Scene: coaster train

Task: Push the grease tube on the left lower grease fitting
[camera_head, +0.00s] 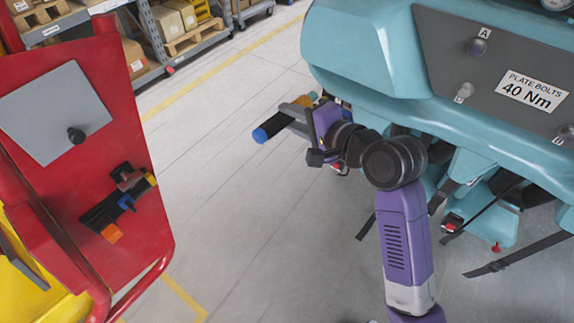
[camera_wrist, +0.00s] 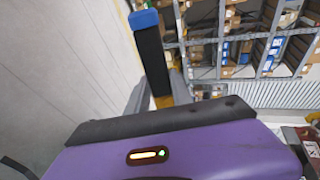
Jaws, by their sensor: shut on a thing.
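My gripper (camera_head: 294,113) is in the middle of the head view, beside the lower left of the teal coaster car (camera_head: 350,60). Its grey fingers are shut on a dark tool with a blue end (camera_head: 262,134) and an orange part (camera_head: 303,101), which I take for the grease tool. In the wrist view the black body (camera_wrist: 152,60) with its blue cap (camera_wrist: 144,19) stands up between the fingers. The tool points out to the left in the head view, apart from the car. I cannot make out the left lower grease fitting; the car's underside is partly hidden by my arm.
A red cart (camera_head: 125,100) with a grey plate (camera_head: 55,112) and a tool holder (camera_head: 115,205) stands on the left. The car's panel carries several knobs and a "40 Nm" label (camera_head: 532,91). Black straps hang below the car. Shelves (camera_head: 180,35) stand behind; the floor between is clear.

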